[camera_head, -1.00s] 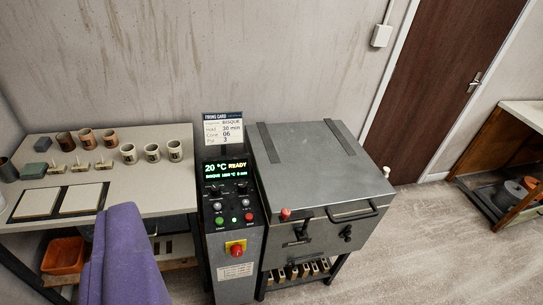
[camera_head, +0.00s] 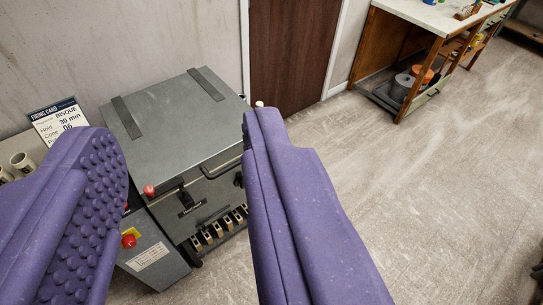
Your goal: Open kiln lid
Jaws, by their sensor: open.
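The kiln (camera_head: 215,185) stands left of centre against the wall. Its flat grey lid (camera_head: 185,118) is down, with two dark hinge straps at the back. A bar handle (camera_head: 222,169) runs along the front edge, its right end hidden behind my right finger. A red knob (camera_head: 149,190) is at the lid's front left corner. A black latch (camera_head: 188,201) is on the front face. My gripper (camera_head: 185,145) is open, its two purple fingers wide apart and nearer the camera than the kiln. Nothing is between them.
Pale cups (camera_head: 22,163) show at the left edge. A wooden workbench (camera_head: 400,50) stands at the back right. The floor (camera_head: 430,190) on the right is clear.

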